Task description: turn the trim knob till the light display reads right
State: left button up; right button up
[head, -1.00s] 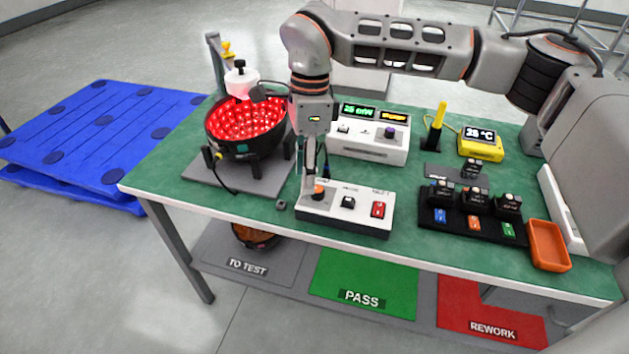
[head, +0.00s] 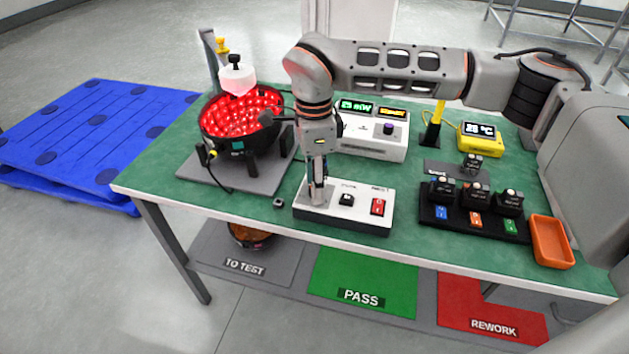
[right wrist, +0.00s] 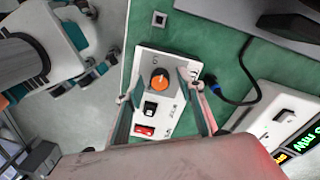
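The orange trim knob (right wrist: 160,80) sits on the white control box (right wrist: 146,112), which also has a black switch and a red switch. The box is at the front of the bench in the head view (head: 350,215); there my right gripper (head: 318,198) covers the knob. In the right wrist view my right gripper (right wrist: 160,92) is open, with one finger on each side of the knob and gaps between. My left gripper is not in view.
A black bowl of lit red lights (head: 240,125) stands on a grey plate at the left. Right of the box are a black tray of small modules (head: 472,222), an orange bin (head: 549,240) and a yellow temperature display (head: 480,138). A small dark block (head: 279,203) lies left of the box.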

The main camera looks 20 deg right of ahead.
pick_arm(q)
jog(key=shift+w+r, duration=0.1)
pick_arm(e)
jog(key=c, duration=0.8)
grip_shut()
jog(key=shift+r, duration=0.1)
